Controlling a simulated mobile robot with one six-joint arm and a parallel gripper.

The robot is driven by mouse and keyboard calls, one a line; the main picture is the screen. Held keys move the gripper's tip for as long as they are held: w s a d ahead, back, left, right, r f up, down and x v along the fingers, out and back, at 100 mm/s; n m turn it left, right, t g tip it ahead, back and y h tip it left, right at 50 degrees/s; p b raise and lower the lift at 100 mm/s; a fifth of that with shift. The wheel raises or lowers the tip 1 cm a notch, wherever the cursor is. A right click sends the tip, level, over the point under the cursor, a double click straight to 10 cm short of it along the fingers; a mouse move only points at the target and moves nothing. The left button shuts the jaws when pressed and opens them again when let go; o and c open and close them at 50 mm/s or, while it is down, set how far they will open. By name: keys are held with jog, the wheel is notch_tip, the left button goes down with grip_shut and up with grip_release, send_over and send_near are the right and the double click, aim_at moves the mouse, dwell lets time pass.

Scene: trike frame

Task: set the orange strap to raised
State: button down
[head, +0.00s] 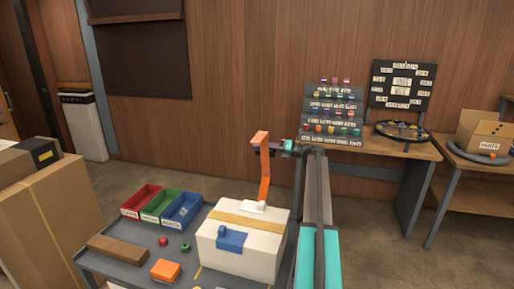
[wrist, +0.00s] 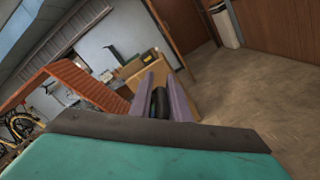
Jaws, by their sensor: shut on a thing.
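The orange strap (head: 264,182) stands nearly upright from a white mount (head: 254,207) on top of a white box (head: 250,258). Its upper end bends over beside my gripper (head: 266,149), well above the box. My gripper is shut on the strap near that upper end. In the wrist view the strap (wrist: 72,82) runs in from the left to the purple fingers of my gripper (wrist: 163,98). A dark rounded piece shows between the fingers, and the exact grip contact is hard to see.
A blue latch (head: 231,239) is on the box front. Left of it on the grey table are red (head: 140,199), green and blue bins, a brown block (head: 118,248) and an orange block (head: 165,270). Cardboard boxes (head: 42,225) stand left. A display rack (head: 333,115) stands behind my arm.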

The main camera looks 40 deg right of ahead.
jog(key=shift+s+f, duration=0.25)
jog(key=shift+f, duration=0.5)
jog(key=c, duration=1.8)
grip_release()
jog(key=shift+o, duration=0.2)
jog(key=shift+w+a, duration=0.1)
jog(key=shift+a, duration=0.05)
jog(key=b+v, duration=0.2)
jog(key=v, duration=1.2)
jog(key=shift+r+b, duration=0.3)
jog(key=shift+r, duration=0.1)
jog(key=shift+w, duration=0.2)
